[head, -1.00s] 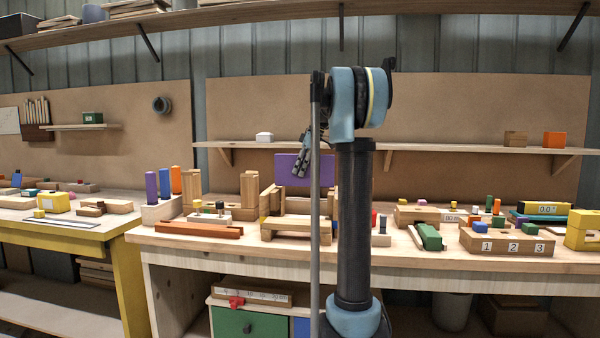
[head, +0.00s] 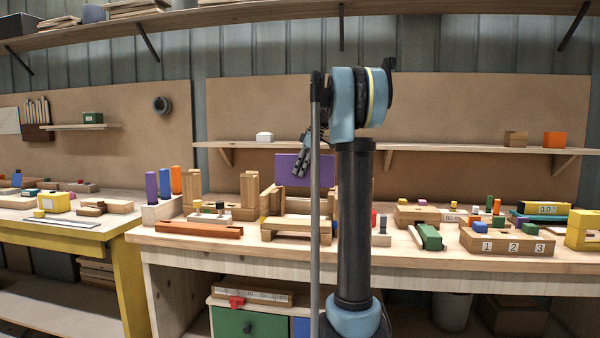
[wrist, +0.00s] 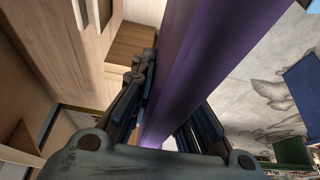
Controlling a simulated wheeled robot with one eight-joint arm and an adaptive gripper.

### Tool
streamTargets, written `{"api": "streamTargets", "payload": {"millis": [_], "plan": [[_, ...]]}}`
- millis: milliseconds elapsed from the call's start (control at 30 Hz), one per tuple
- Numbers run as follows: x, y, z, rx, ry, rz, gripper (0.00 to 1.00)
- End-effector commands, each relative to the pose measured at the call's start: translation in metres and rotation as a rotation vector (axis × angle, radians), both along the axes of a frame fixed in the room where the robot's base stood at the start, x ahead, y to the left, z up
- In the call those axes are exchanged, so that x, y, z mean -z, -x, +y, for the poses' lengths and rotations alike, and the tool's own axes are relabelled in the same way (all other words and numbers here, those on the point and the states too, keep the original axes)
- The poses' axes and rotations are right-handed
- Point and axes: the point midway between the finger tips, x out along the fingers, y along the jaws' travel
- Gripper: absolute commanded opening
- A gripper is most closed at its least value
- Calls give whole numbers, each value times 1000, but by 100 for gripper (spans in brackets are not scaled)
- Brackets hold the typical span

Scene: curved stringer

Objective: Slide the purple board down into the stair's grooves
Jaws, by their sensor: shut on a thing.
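In the wrist view my gripper (wrist: 167,130) is shut on the purple board (wrist: 205,60), with one finger on each side. Wooden stair parts (wrist: 75,50) show left of the board there.
Left of the stair stand a block with purple, blue and orange pegs (head: 163,212) and a reddish wooden bar (head: 198,229). A numbered block (head: 506,245) and several small pieces are on the right. A wall shelf (head: 450,148) runs behind.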

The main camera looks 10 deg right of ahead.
Motion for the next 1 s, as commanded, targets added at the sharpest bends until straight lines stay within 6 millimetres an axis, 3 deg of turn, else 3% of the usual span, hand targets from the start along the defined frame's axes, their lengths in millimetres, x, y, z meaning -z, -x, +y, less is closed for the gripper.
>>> {"api": "streamTargets", "payload": {"millis": [1000], "plan": [[20, 0, 0, 0, 0, 0, 0]]}}
